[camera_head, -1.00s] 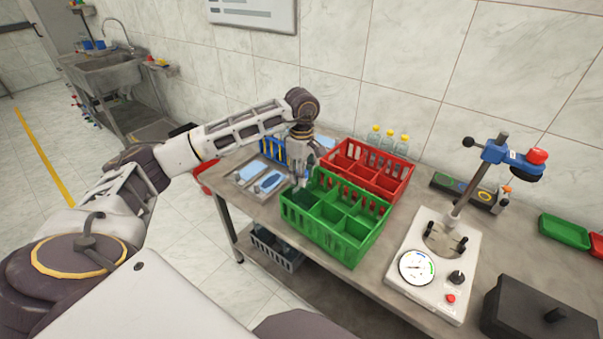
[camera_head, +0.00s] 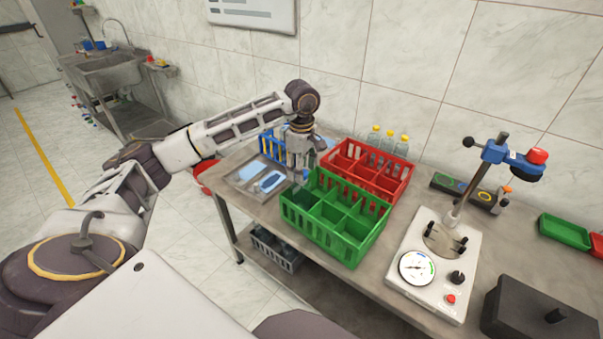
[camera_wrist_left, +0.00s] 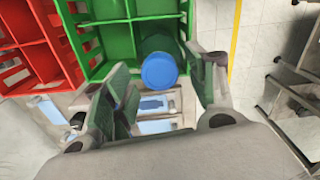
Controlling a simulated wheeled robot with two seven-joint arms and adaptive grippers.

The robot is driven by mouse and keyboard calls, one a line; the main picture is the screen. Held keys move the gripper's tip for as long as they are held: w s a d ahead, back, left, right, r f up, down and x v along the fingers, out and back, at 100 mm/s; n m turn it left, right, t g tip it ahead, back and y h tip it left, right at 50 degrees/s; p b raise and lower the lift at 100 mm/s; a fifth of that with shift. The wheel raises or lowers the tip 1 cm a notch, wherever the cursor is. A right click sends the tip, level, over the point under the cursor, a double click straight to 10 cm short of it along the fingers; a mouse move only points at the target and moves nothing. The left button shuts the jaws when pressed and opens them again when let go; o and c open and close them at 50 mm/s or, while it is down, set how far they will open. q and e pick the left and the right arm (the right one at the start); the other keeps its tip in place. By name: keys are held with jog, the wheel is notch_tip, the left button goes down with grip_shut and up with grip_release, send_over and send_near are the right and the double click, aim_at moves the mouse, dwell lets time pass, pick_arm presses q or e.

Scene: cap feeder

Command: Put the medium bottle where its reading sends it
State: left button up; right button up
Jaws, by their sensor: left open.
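A bottle with a blue cap (camera_wrist_left: 159,71) stands in a corner compartment of the green crate (camera_head: 322,240). In the left wrist view the crate (camera_wrist_left: 108,42) surrounds it. My left gripper (camera_head: 301,178) is open above the crate's left back corner. In the wrist view its fingers (camera_wrist_left: 160,82) are spread on either side of the bottle, with a gap to it. The bottle is hard to make out in the head view. The tester with a round dial (camera_head: 418,267) stands right of the green crate. The red crate (camera_head: 408,164) is behind it. My right gripper is not in view.
A blue crate (camera_head: 268,146) and a grey tray (camera_head: 238,178) lie left of the crates. Several yellow-capped bottles (camera_head: 389,138) stand behind the red crate. A dark box (camera_head: 540,310) is at front right. Green (camera_head: 563,231) and red trays are at far right.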

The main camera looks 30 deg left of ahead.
pick_arm(q)
notch_tip(320, 180, up, 4)
jog(key=shift+f, duration=0.15)
notch_tip(320, 180, up, 4)
jog(key=shift+r+b, duration=0.1)
jog(key=shift+b, duration=0.2)
notch_tip(320, 180, up, 2)
jog(key=shift+r, duration=0.1)
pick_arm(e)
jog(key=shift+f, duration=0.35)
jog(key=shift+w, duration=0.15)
